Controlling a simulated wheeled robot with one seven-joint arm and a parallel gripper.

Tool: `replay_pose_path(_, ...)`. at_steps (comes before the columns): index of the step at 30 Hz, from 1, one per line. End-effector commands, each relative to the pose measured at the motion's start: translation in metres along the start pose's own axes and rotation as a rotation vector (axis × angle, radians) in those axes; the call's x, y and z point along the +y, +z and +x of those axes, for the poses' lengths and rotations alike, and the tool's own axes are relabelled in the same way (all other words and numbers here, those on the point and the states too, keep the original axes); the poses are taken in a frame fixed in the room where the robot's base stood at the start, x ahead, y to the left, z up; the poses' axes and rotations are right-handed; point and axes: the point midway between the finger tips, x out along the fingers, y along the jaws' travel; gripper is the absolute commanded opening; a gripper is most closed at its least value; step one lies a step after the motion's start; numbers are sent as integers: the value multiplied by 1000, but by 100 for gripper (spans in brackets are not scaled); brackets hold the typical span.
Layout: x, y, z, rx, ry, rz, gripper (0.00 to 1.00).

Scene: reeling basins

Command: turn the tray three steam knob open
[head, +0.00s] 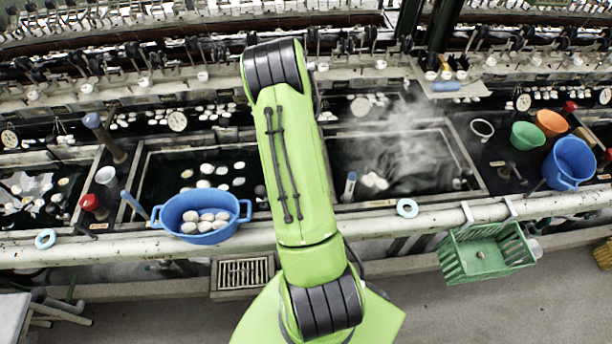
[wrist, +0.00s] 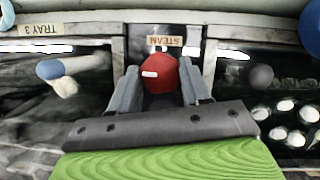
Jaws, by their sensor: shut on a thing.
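In the wrist view the red steam knob (wrist: 160,74) sits between the two grey fingers of my gripper (wrist: 163,82), which is shut on it. A short white mark on the knob points left. A label reading STEAM (wrist: 165,41), upside down, lies just beyond it. A label reading TRAY 3 (wrist: 44,30), also upside down, is at the upper left. In the head view my green arm hides my gripper and this knob. The tray three basin (head: 468,158) lies right of the arm, with pale steam (head: 405,135) above its dark water.
A blue basin (head: 201,238) of cocoons stands on the front edge left of my arm. A green crate (head: 455,258) hangs at the right. Another red knob (head: 90,202) is at far left. Green (head: 527,136), orange (head: 551,122) and blue (head: 571,180) bowls stand at right.

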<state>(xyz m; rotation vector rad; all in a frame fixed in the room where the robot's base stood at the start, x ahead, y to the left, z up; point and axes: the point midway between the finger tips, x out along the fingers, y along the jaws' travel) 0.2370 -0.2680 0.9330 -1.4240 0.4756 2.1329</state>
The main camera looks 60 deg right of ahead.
Motion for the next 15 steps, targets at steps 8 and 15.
replay_pose_path(8,0,-1,-1,5,5,-10,17)
replay_pose_path(15,0,-1,-1,5,5,-9,55)
